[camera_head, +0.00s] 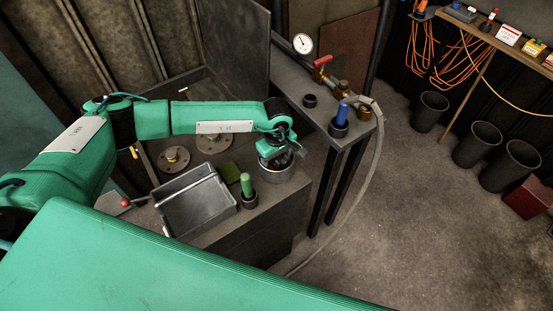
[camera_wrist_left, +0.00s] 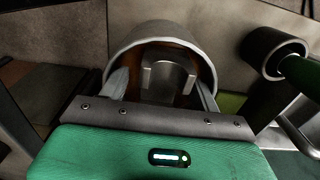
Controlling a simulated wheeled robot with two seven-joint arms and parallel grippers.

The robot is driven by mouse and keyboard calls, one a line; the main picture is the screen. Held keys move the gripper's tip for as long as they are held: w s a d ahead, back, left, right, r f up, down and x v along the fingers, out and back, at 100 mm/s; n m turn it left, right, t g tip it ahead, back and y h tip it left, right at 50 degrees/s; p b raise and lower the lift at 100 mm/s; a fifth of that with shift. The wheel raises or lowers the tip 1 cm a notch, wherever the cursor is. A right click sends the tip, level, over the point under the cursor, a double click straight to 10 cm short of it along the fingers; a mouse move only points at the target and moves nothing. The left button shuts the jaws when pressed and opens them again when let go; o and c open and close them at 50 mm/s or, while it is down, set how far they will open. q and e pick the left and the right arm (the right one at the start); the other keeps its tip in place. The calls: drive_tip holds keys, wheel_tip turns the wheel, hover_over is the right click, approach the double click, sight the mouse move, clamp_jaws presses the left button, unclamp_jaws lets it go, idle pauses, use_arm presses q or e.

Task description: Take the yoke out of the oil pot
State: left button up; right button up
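The oil pot (camera_head: 279,176) is a round grey metal pot at the right end of the bench, and it also shows in the left wrist view (camera_wrist_left: 160,29). The yoke (camera_wrist_left: 166,76) is a grey metal piece inside the pot among brownish oil. My left gripper (camera_head: 282,158) is at the pot's mouth, pointing down. In the left wrist view its two fingers (camera_wrist_left: 163,92) are spread, one on each side of the yoke, with gaps between. The head view hides the yoke behind my gripper. My right gripper is not in view.
A grey tray (camera_head: 196,201) and a green-handled tool in a dark holder (camera_head: 248,190) stand left of the pot. A green pad (camera_head: 231,171) lies between them. A side table with a blue-handled tool (camera_head: 341,114) and a gauge (camera_head: 302,43) stands behind right.

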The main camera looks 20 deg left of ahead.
use_arm(q)
clamp_jaws()
drive_tip(key=shift+r, duration=0.1)
